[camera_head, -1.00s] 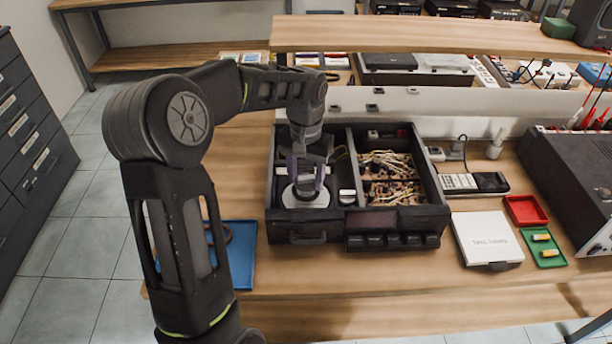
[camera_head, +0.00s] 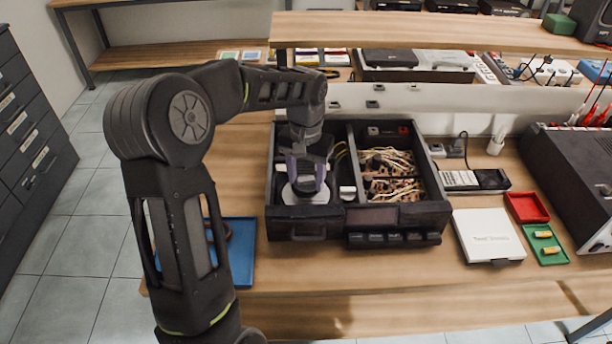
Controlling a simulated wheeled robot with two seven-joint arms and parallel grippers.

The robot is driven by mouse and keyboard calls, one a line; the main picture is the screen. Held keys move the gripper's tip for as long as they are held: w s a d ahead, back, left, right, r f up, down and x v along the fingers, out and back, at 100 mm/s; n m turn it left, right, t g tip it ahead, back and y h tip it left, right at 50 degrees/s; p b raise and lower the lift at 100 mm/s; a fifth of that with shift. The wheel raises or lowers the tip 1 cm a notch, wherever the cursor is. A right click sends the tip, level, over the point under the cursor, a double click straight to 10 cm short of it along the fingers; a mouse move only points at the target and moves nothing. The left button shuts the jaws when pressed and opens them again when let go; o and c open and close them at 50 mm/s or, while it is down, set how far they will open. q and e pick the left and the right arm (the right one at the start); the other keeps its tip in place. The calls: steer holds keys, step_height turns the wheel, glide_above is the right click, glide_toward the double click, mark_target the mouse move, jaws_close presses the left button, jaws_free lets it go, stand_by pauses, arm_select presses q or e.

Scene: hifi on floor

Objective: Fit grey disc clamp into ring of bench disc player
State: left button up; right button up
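The bench disc player (camera_head: 310,228) is an open black case on the wooden bench, with its lid off. Its left bay holds a light disc tray (camera_head: 306,197); its right bay holds boards and wires. My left gripper (camera_head: 306,190) reaches down into the left bay, its purple-grey fingers low over the tray. The grey disc clamp and the ring are not distinguishable; the fingers and arm cover that spot. Whether the fingers are closed on the clamp cannot be made out. My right gripper is not in view.
A blue tray (camera_head: 241,262) lies left of the player, partly behind my arm. A white box (camera_head: 487,236), red tray (camera_head: 526,207) and green tray (camera_head: 545,244) lie to the right. A large dark instrument (camera_head: 570,180) stands far right. A shelf (camera_head: 430,34) overhangs the back.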

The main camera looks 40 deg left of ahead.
arm_select(q)
steer(key=o, duration=0.4)
steer(key=shift+o, duration=0.2)
steer(key=shift+r, duration=0.1)
step_height(320, 180, up, 8)
steer(key=shift+f+b, duration=0.2)
steer(key=shift+b, duration=0.2)
stand_by(0.4)
step_height(320, 180, up, 7)
steer(key=p, duration=0.6)
steer(key=shift+s, duration=0.1)
stand_by(0.8)
